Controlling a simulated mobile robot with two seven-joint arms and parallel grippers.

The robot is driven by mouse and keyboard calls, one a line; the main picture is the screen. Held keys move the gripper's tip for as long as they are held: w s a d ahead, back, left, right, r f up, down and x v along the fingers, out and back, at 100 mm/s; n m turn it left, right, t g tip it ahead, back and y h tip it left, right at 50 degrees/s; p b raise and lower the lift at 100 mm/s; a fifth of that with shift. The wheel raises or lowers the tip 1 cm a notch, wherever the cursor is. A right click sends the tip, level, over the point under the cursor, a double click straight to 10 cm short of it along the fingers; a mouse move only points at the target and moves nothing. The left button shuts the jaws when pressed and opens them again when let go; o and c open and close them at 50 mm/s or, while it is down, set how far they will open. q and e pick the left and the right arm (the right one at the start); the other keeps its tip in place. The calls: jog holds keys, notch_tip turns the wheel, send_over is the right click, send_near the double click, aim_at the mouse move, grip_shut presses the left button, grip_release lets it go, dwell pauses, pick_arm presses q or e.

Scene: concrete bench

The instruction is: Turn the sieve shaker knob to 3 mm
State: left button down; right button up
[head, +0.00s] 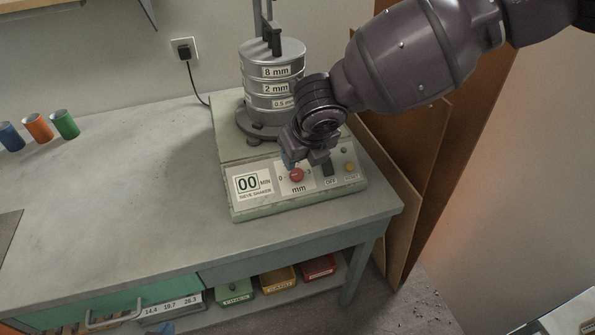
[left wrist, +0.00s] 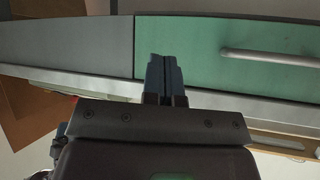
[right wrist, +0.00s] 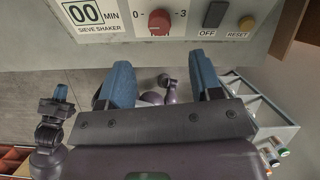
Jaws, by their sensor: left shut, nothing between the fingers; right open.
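The red knob (head: 296,175) sits on the sieve shaker's front panel (head: 326,184), between the marks 0 and 3 and above "mm". It also shows in the right wrist view (right wrist: 159,22); I cannot read its exact setting. In the head view an arm enters from the upper right, and I take its hand for my right gripper (head: 303,160), hovering just above the knob. In the right wrist view my right gripper (right wrist: 160,72) has its blue fingers apart, nothing between them, and the knob beyond. My left gripper (left wrist: 165,60) is shut and empty, facing the bench front.
The sieve stack (head: 272,88) stands behind the panel. OFF (head: 328,169) and RESET (head: 349,167) buttons are right of the knob. Cups (head: 65,124) stand far left; the bench top (head: 140,175) between is clear. A green drawer (left wrist: 230,50) is under the bench top.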

aim_at(297, 173)
jog(key=b+x, duration=0.2)
jog(key=x, duration=0.7)
jog(key=shift+s, duration=0.1)
jog(key=shift+f, duration=0.15)
